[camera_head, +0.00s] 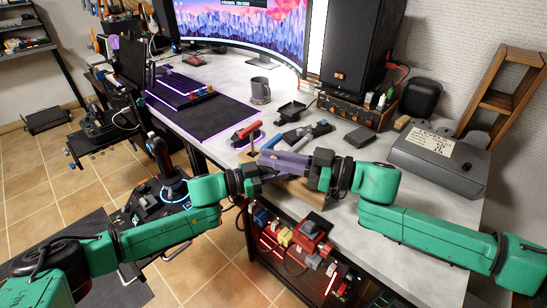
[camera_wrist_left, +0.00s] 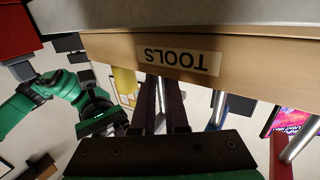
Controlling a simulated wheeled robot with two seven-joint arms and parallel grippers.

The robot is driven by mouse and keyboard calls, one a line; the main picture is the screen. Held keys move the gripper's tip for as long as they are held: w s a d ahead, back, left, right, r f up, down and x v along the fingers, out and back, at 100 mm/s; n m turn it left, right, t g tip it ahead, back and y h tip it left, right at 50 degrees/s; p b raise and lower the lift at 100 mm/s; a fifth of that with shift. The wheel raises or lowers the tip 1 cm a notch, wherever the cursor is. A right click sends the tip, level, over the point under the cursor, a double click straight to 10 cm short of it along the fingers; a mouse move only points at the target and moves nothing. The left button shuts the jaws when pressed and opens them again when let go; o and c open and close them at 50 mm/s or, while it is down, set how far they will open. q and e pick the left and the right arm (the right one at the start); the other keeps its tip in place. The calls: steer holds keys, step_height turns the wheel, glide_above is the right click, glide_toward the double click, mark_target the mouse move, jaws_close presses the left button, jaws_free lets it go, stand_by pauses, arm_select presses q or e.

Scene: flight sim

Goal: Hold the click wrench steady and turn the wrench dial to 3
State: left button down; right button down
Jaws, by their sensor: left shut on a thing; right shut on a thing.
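The click wrench is mostly hidden between my two grippers, which meet end to end over a wooden tool box (camera_head: 312,195) at the near edge of the table. My left gripper (camera_head: 268,168) is shut on the wrench from the left. A thin grey part shows between its dark fingers (camera_wrist_left: 160,105) in the left wrist view. My right gripper (camera_head: 290,162) is shut on the wrench from the right, close to the left fingers. The dial and its numbers are too small and covered to read. The box front, labelled TOOLS (camera_wrist_left: 178,56), shows upside down in the left wrist view.
A red-handled tool (camera_head: 248,130) and a blue-handled tool (camera_head: 272,142) stick up just behind the grippers. A mug (camera_head: 260,90), a grey box (camera_head: 440,160) and a speaker (camera_head: 360,45) stand farther back. The table's right front is clear.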

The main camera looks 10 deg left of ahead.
steer(key=shift+s+a+m+t+h, duration=0.1)
steer(key=shift+m+t+h, duration=0.2)
steer(key=shift+m+t, duration=0.9)
steer(key=shift+t, duration=0.4)
steer(key=c, duration=0.8)
jaws_free()
steer(key=v, duration=1.2)
steer(key=shift+r, duration=0.2)
